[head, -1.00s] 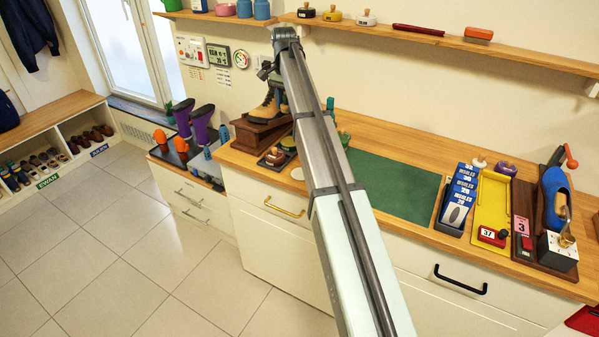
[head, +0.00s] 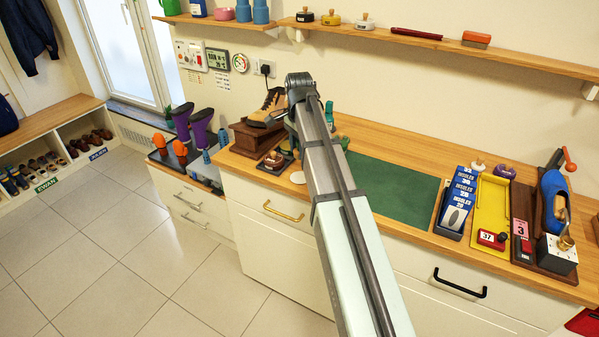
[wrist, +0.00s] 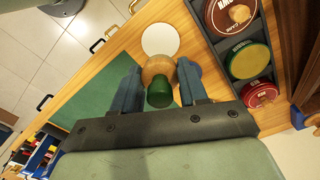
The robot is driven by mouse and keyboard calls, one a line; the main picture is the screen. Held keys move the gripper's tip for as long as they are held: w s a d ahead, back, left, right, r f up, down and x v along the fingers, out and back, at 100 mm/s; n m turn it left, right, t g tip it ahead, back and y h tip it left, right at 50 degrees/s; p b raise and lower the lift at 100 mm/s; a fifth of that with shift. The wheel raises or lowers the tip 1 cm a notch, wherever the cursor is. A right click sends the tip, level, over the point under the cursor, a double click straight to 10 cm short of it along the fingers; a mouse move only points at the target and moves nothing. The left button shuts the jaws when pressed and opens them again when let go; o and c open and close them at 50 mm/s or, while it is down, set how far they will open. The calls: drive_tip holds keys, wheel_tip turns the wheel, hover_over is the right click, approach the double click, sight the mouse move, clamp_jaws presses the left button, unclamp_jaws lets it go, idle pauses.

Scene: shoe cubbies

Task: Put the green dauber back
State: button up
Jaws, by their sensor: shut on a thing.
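The green dauber, with a round wooden part (wrist: 155,66) and a green end (wrist: 160,94), is between the two blue fingers of my gripper (wrist: 158,74) in the wrist view. My gripper is shut on it, above the wooden counter. A white disc (wrist: 160,39) lies on the counter just beyond the dauber in that view, and shows in the head view (head: 298,177). A dark tray (wrist: 216,43) holding round polish tins is to the right in the wrist view. In the head view my arm hides the dauber and most of my gripper.
A green mat (head: 395,188) covers the counter to the right and is clear. An insole rack (head: 459,198) and yellow tray (head: 490,209) stand farther right.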

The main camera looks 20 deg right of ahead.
sight(300, 178)
drive_tip(key=shift+f, duration=4.05)
drive_tip(key=shift+f, duration=0.1)
drive_tip(key=o, duration=0.9)
drive_tip(key=shift+o, duration=0.2)
wheel_tip(300, 178, up, 12)
drive_tip(key=shift+r, duration=0.1)
